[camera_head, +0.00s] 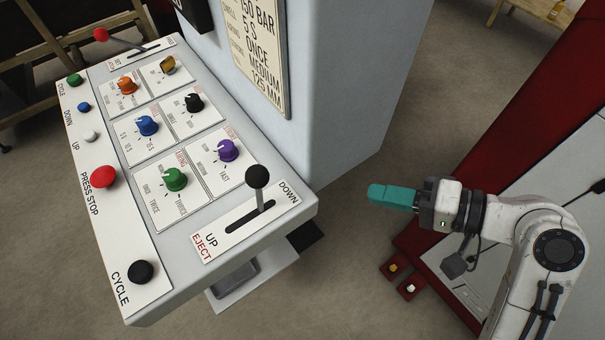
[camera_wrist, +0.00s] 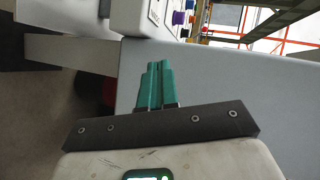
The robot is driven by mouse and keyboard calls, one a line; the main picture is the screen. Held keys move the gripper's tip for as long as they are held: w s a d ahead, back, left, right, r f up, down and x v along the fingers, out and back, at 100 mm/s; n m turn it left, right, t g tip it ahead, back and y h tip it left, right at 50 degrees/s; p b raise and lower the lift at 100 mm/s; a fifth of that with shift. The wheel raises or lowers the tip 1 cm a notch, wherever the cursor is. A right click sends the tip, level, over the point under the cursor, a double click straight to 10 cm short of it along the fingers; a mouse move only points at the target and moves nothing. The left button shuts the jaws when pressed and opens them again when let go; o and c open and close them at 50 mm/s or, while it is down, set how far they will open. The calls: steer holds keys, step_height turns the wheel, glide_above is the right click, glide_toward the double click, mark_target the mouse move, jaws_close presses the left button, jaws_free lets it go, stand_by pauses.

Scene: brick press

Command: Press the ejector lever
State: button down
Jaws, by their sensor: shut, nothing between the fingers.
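The ejector lever (camera_head: 258,180) has a black ball knob on a short metal stem. It stands in a slot on a white plate (camera_head: 243,221) marked UP, DOWN and EJECT, at the near right end of the control panel in the head view. The knob is toward the DOWN end. My gripper (camera_head: 378,194) has teal fingers, closed together and empty, to the right of the panel and apart from the lever. In the wrist view the shut fingers (camera_wrist: 155,72) point toward the panel's side, and the lever cannot be made out there.
The panel (camera_head: 222,206) carries several coloured knobs, push buttons and a red-balled lever (camera_head: 101,35) at its far end. The grey press body (camera_head: 335,90) rises behind it. A red-framed machine (camera_head: 510,130) stands right. Floor shows between press and red machine.

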mark_target(257, 191)
step_height(257, 191, up, 6)
steer(key=a+y, duration=0.2)
steer(key=y, duration=0.1)
steer(key=shift+n+b, duration=0.35)
steer(key=shift+n, duration=0.05)
steer(key=shift+w, duration=0.1)
steer(key=w+a+f+p, duration=0.1)
steer(key=a+p, duration=0.1)
steer(key=a, duration=1.1)
steer(key=shift+w+f, duration=0.2)
steer(key=shift+w, duration=0.2)
